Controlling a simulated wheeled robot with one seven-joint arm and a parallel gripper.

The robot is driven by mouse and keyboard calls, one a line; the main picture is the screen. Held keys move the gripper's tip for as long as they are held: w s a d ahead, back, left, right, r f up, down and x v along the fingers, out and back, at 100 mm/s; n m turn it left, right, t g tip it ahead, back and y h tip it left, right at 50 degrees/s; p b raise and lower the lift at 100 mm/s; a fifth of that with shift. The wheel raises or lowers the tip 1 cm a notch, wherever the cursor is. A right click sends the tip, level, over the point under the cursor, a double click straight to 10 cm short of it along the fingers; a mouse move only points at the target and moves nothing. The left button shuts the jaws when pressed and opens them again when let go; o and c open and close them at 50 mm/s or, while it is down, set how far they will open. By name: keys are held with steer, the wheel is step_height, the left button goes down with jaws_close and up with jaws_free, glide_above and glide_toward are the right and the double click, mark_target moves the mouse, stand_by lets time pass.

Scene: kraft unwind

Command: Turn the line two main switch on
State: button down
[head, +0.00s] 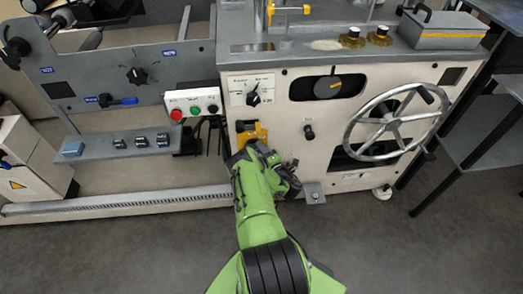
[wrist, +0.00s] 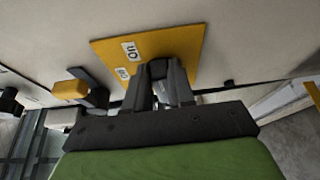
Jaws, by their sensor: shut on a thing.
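The main switch shows as a yellow plate (head: 243,128) low on the front of the cream cabinet, partly covered by my gripper. In the wrist view its yellow plate (wrist: 185,42) carries white labels, one reading "On" and a smaller one that seems to read "Off". My gripper (head: 252,148) is at the plate from below. In the wrist view my gripper (wrist: 162,84) is shut on the dark switch handle (wrist: 158,68), which is mostly hidden between the fingers. I cannot tell the handle's exact position. No line number is readable on the plate.
Above it are a rotary selector (head: 253,98) and a button box (head: 193,106) with red, green and black buttons. A large handwheel (head: 393,122) juts out to the right. In the wrist view a yellow block (wrist: 70,89) sits close left of the plate. The floor in front is clear.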

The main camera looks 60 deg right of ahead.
steer(key=shift+f+m, duration=0.15)
steer(key=shift+m, duration=0.15)
stand_by(0.4)
steer(key=c, duration=1)
jaws_free()
steer(key=shift+o, duration=0.2)
